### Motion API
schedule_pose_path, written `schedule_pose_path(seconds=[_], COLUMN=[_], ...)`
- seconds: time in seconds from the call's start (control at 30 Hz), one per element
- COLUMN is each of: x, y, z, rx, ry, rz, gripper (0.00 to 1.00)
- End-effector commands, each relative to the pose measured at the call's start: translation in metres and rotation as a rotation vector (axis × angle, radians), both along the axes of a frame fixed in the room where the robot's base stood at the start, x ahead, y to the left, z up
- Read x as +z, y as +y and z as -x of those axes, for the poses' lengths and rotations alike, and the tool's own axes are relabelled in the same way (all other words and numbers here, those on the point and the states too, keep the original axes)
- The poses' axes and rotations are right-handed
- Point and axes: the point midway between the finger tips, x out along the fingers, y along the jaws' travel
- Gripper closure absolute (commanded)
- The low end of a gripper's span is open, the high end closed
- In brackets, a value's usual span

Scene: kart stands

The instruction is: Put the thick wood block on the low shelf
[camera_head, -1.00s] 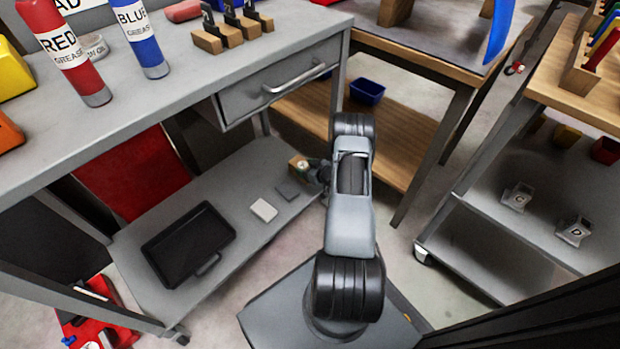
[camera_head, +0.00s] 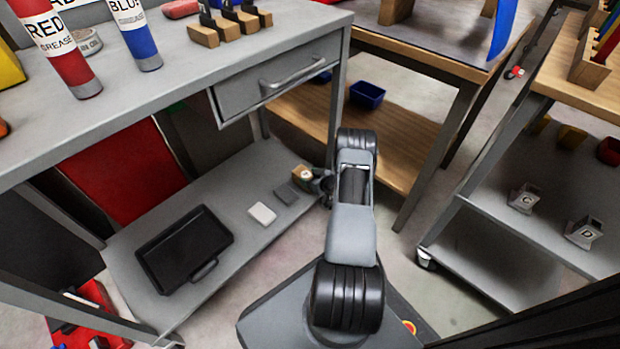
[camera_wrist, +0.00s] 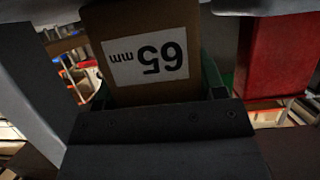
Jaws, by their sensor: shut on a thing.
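The thick wood block (camera_wrist: 146,60) fills the upper middle of the wrist view, with a white label reading "65 mm" upside down. It also shows small in the head view (camera_head: 300,172), at the right end of the grey low shelf (camera_head: 237,234). My gripper (camera_head: 312,179) is shut on the block at that end, mostly hidden behind my arm. Its fingers flank the block in the wrist view. I cannot tell whether the block touches the shelf surface or is held just above it.
A dark tray (camera_head: 185,249), a white block (camera_head: 262,214) and a grey block (camera_head: 286,194) lie on the low shelf. The grey bench top (camera_head: 190,75) with its drawer (camera_head: 275,85) overhangs it. A wooden table's lower shelf (camera_head: 390,135) is close on the right.

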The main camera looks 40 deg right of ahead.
Motion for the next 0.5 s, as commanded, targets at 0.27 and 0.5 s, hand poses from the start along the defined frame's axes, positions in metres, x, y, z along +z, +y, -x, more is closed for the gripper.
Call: schedule_pose_path(seconds=[0.27, 0.5], x=[-0.0017, -0.0016], y=[0.0001, 0.0001], z=[0.0001, 0.0], rx=[0.0, 0.0], ry=[0.0, 0.0], rz=[0.0, 0.0], gripper=[0.15, 0.11])
